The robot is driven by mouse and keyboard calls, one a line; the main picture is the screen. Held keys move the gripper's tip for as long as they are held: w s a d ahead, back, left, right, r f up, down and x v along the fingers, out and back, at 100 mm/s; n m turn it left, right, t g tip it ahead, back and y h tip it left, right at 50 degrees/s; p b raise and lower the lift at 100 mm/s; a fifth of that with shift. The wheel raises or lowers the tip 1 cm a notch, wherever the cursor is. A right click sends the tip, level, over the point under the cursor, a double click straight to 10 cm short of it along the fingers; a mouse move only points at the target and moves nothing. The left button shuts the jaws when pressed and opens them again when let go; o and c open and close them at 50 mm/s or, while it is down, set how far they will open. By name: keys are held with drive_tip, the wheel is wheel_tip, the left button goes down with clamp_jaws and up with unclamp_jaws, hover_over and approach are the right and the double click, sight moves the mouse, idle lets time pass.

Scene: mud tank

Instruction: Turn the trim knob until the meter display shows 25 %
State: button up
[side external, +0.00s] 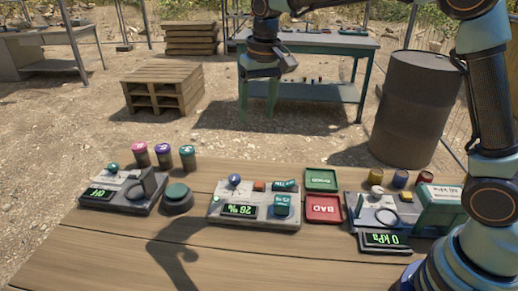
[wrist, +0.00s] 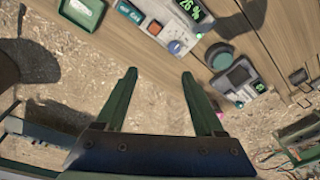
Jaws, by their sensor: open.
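The meter unit (side external: 255,208) is a grey box in the middle of the wooden table. Its green-lit meter display (side external: 239,210) appears to read 26 %; the display also shows at the top of the wrist view (wrist: 190,9). A small blue knob, apparently the trim knob (side external: 234,180), stands on the unit's far side; it also shows in the wrist view (wrist: 175,47). My gripper (side external: 259,117) is open and empty, raised well above the table and apart from the knob. Its two green fingers (wrist: 159,74) point towards the far table edge, with bare ground between them.
A unit with an ON display (side external: 100,193) and a round green button (side external: 177,195) stand left of the meter unit. Green and red trays (side external: 323,209) and a kPa unit (side external: 384,241) stand right. Several capped jars (side external: 164,155) line the far edge. The air around my gripper is clear.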

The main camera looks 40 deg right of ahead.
drive_tip(key=g, duration=0.1)
hover_over(235, 177)
wheel_tip(235, 177, down, 6)
drive_tip(key=f, duration=0.1)
drive_tip(key=shift+m+g, duration=0.3)
drive_tip(key=shift+m, duration=0.1)
wheel_tip(235, 177, down, 12)
drive_tip(key=shift+f, duration=0.25)
clamp_jaws()
